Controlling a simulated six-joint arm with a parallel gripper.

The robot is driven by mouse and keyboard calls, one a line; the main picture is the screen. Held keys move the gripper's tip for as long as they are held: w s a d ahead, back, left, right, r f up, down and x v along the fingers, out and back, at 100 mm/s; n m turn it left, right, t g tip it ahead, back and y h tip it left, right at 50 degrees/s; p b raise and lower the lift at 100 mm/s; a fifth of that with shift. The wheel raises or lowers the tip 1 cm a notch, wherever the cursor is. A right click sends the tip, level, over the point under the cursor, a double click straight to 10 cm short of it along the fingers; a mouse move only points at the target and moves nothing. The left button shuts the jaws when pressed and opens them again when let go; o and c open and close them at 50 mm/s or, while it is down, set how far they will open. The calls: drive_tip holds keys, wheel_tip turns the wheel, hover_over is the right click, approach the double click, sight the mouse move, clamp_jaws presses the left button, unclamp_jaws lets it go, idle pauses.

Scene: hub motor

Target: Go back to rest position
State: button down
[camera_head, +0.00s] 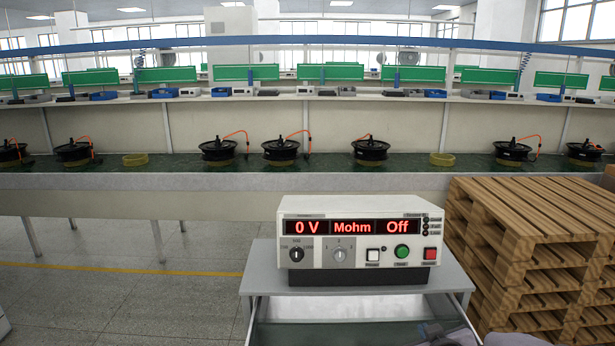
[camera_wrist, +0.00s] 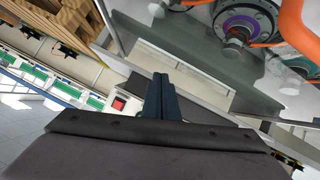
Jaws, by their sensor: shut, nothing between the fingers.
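My gripper (camera_wrist: 160,78) shows in the wrist view with its two dark fingers together and nothing between them. In the head view only a blurred grey part, probably of my arm, shows at the bottom right edge. The tester (camera_head: 360,257) is a white box with red displays reading "0 V", "Mohm" and "Off". It has two knobs, a white button, a green button (camera_head: 401,252) and a red button (camera_head: 430,254). The red button also shows in the wrist view (camera_wrist: 118,103), left of the fingers and apart from them in the picture.
The tester stands on a small grey table (camera_head: 455,277). Stacked wooden pallets (camera_head: 540,215) stand close on its right. Behind runs a conveyor (camera_head: 320,181) with several black hub motors (camera_head: 282,151) and yellow rings (camera_head: 135,159). The floor to the left (camera_head: 110,300) is clear.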

drive_tip(key=s+a+f+g+p, duration=0.1)
drive_tip(key=s+g, duration=0.1)
drive_tip(key=s, duration=0.2)
drive_tip(key=s+f+g, duration=0.1)
drive_tip(key=s+g, duration=0.1)
drive_tip(key=s, duration=0.2)
drive_tip(key=s+a+f+n+g+p, duration=0.1)
drive_tip(key=s+g, duration=0.1)
drive_tip(key=s, duration=0.2)
drive_tip(key=shift+s+a+f+p, duration=0.2)
drive_tip(key=shift+s+a+p, duration=0.05)
drive_tip(key=shift+a+p, duration=0.1)
drive_tip(key=s+a+f+m+g+y+b, duration=0.1)
drive_tip(key=s+a+f+m+g+b, duration=0.1)
drive_tip(key=s+a+g, duration=0.3)
drive_tip(key=s+a+f+m, duration=0.1)
drive_tip(key=s+a, duration=0.3)
drive_tip(key=s, duration=0.4)
drive_tip(key=shift+s+f+m+g+y, duration=0.2)
drive_tip(key=shift+s+m+g+y, duration=0.1)
drive_tip(key=shift+s+m+y, duration=0.1)
drive_tip(key=c, duration=2.5)
unclamp_jaws()
drive_tip(key=shift+a, duration=0.1)
